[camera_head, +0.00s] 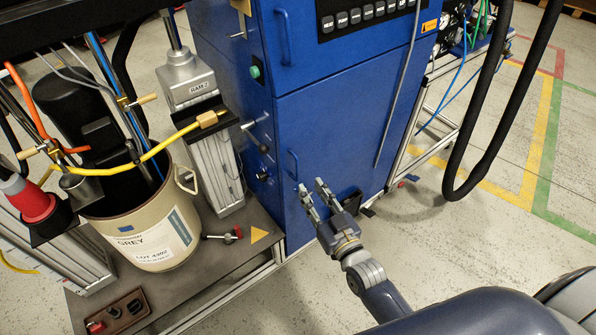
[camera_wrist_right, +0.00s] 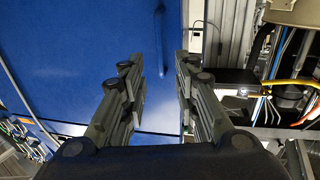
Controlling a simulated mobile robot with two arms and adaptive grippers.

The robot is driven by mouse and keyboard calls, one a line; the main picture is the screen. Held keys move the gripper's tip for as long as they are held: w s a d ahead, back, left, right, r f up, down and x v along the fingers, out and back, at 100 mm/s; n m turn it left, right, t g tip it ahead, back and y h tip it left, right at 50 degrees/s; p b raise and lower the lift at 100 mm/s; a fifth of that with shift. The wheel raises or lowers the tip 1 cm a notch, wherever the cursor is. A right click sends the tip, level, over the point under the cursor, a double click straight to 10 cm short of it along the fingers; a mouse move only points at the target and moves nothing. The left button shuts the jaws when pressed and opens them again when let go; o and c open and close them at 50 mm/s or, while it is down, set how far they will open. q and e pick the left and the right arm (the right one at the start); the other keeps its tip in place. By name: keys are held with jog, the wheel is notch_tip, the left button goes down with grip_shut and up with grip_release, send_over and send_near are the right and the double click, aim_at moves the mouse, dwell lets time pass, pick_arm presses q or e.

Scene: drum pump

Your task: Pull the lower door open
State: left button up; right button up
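The lower door (camera_head: 335,130) is the large blue panel on the lower part of the blue cabinet, and it looks shut. Its vertical blue bar handle (camera_head: 293,165) is near the door's left edge. In the right wrist view the handle (camera_wrist_right: 159,40) appears between my two fingers, with space on both sides. My right gripper (camera_head: 311,187) is open and empty, just below and right of the handle in the head view. Its fingers (camera_wrist_right: 158,70) are spread apart in the wrist view. I cannot tell the exact depth gap to the handle. My left gripper is not in view.
Left of the cabinet stand a beige drum (camera_head: 150,235), a metal column (camera_head: 215,160) and a yellow hose (camera_head: 150,155). Above the door is an upper blue section with its own handle (camera_head: 284,38). Black hoses (camera_head: 505,100) hang at right. The floor in front is clear.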

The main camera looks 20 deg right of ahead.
aim_at(298, 170)
jog(key=w, duration=0.5)
jog(key=w+a, duration=0.1)
jog(key=w, duration=0.1)
jog(key=shift+w+a, duration=0.1)
jog(key=shift+w, duration=0.3)
grip_shut()
